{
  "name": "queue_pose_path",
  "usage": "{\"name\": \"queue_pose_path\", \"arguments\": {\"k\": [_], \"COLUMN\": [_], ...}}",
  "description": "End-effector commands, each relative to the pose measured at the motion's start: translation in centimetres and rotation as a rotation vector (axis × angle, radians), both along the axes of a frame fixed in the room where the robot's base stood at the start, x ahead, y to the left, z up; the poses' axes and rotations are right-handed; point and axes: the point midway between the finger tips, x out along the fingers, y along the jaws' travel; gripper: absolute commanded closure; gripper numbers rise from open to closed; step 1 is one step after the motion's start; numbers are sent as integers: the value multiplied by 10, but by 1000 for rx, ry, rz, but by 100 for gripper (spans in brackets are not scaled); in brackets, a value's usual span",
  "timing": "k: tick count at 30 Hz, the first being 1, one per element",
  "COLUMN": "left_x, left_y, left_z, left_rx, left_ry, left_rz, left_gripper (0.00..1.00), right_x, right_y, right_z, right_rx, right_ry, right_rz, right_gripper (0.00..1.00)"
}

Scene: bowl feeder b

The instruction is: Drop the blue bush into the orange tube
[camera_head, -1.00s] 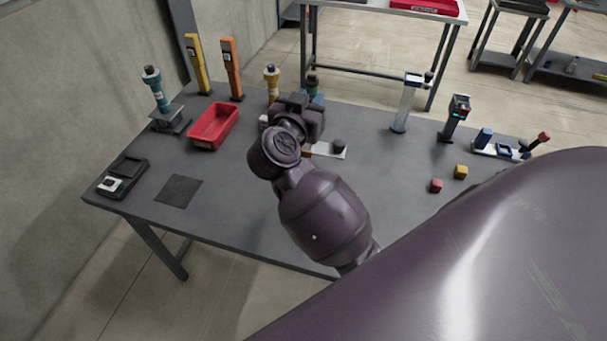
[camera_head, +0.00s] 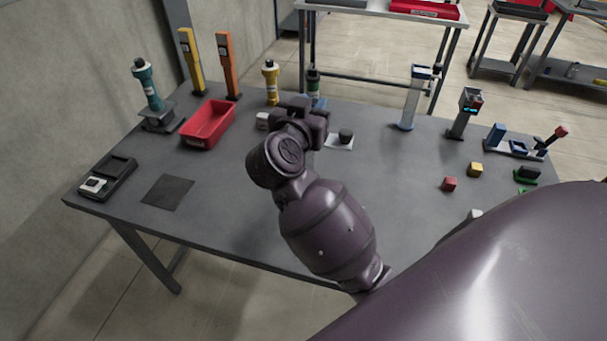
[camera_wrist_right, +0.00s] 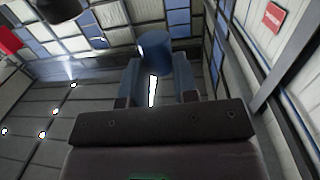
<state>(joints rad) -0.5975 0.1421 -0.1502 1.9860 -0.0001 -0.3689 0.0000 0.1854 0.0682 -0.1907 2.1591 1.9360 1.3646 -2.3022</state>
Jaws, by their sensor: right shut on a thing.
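My right gripper (camera_head: 303,112) is above the back middle of the table in the head view, seen from behind, with its fingertips hidden by the wrist. The right wrist view shows its two fingers (camera_wrist_right: 158,78) shut on a blue cylinder, the blue bush (camera_wrist_right: 153,50). The bush sticks out past the fingertips. A tall orange post (camera_head: 228,66) on a dark foot, the only orange upright I see, stands at the back left, apart from the gripper. Its opening is too small to make out. My left gripper is not in view.
A yellow post (camera_head: 194,62) and a red bin (camera_head: 208,124) stand near the orange post. A clear column (camera_head: 411,100) is to the right. The front middle of the table (camera_head: 235,220) is clear.

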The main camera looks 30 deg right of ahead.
Motion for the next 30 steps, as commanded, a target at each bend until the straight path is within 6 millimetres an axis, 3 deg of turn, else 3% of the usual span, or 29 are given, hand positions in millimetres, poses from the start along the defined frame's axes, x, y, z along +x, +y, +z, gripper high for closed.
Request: {"name": "queue_pose_path", "arguments": {"k": [4, 13, 14, 19, 30], "left_x": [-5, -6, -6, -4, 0], "left_y": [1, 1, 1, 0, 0], "left_z": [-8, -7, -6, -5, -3], "left_rx": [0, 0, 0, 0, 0], "left_ry": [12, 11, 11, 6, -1], "left_rz": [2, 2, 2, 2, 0], "left_gripper": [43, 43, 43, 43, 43], "right_x": [0, 0, 0, 0, -2], "right_y": [0, 0, 0, 0, 4], "right_z": [-4, -3, -3, -3, -3], "right_rx": [-1, 0, 0, 0, 1], "right_ry": [1, 0, 0, 0, 1], "right_rz": [0, 0, 0, 0, 1], "right_gripper": [95, 95, 70, 44, 43]}}
